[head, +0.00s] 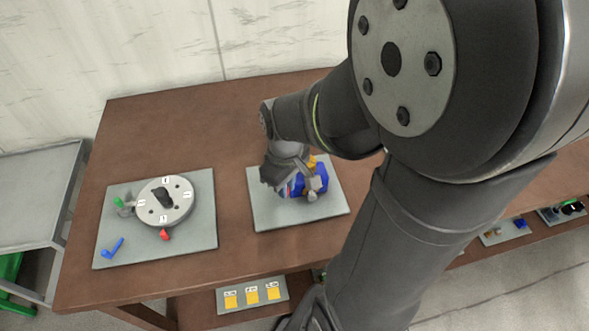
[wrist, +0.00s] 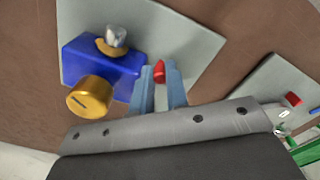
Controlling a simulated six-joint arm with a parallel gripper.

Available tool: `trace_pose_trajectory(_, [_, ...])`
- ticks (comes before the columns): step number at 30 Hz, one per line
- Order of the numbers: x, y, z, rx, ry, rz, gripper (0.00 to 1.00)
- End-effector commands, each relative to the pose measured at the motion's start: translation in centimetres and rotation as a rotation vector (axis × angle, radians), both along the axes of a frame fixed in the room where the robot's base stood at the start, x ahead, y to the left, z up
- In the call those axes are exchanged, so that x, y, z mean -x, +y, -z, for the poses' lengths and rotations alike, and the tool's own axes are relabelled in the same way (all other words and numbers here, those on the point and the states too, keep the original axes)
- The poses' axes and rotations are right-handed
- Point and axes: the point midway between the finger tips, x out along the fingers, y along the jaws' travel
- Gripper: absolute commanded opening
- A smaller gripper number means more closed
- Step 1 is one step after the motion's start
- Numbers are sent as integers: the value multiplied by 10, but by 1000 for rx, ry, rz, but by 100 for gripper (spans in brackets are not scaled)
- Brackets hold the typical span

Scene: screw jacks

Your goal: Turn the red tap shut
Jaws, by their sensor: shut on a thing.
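In the wrist view, my gripper (wrist: 160,80) is shut on the red tap (wrist: 159,70), a small red piece between the two blue-grey fingertips. The tap sits beside a blue block (wrist: 90,62) with a gold round knob (wrist: 90,97) and a silver stub (wrist: 116,37). The block stands on a light grey plate (wrist: 190,45). In the head view, my gripper (head: 283,186) is at the left side of the blue block (head: 318,178), over its grey plate (head: 275,217). My wrist and fingers largely hide the tap there.
A second grey plate (head: 200,237) to the left bears a round dial (head: 172,212) with a dark knob, a green handle (head: 118,202), a red piece (head: 165,235) and a blue piece (head: 112,248). Yellow squares (head: 252,295) lie on a lower shelf. Bare brown table (head: 232,215) separates the plates.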

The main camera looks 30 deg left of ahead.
Motion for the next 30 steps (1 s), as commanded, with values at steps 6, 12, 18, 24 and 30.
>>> trace_pose_trajectory(6, [0, 1, -1, -2, -1, 1, 0])
trace_pose_trajectory(12, [-1, 1, -1, -2, -2, 1, 36])
trace_pose_trajectory(18, [-2, 0, 0, -2, -4, 2, 36])
trace_pose_trajectory(24, [-2, 0, 0, -1, -5, 2, 36])
trace_pose_trajectory(30, [-2, 0, 0, -1, -6, 4, 36])
